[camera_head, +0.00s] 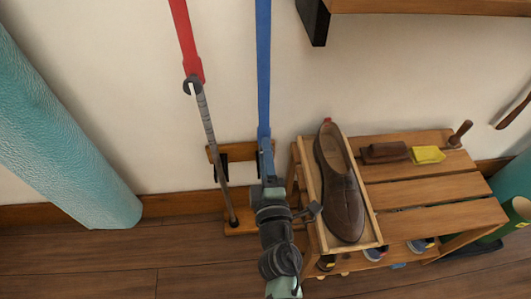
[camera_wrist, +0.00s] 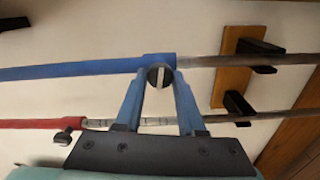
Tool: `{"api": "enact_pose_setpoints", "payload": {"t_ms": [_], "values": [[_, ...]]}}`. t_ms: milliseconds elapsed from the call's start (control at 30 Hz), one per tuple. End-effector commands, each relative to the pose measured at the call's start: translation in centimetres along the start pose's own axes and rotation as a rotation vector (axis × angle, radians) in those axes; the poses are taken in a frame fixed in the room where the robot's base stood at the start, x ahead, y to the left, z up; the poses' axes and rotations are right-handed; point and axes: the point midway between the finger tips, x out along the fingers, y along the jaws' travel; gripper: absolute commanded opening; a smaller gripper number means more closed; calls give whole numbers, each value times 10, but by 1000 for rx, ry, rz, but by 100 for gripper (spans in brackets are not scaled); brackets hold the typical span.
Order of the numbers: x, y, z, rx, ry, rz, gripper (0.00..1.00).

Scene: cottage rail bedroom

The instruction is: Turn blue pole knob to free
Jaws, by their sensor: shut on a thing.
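The blue pole (camera_head: 263,75) stands upright against the wall, and its lower end is behind my arm in the head view. In the wrist view the blue pole (camera_wrist: 85,69) runs across the picture into a grey lower shaft (camera_wrist: 245,61). Its knob (camera_wrist: 160,76), dark and round with a pale line across its face, sits at the end of the blue tube. My gripper (camera_wrist: 160,82) has its two blue fingers on either side of the knob, closed on it. In the head view my gripper (camera_head: 267,165) is at the pole, with the knob hidden.
A red pole (camera_head: 186,40) with its own knob (camera_head: 192,86) stands close to the left. A wooden wall rack (camera_head: 238,153) is behind the poles. A wooden bench (camera_head: 430,190) with a brown shoe (camera_head: 341,190) in a tray is close right. A teal roll (camera_head: 70,140) leans at the left.

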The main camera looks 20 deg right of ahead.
Motion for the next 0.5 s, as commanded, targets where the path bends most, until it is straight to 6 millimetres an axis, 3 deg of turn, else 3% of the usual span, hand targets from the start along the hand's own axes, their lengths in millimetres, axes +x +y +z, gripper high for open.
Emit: {"api": "enact_pose_setpoints", "payload": {"t_ms": [500], "values": [[0,0,0,-162,0,1,0]]}}
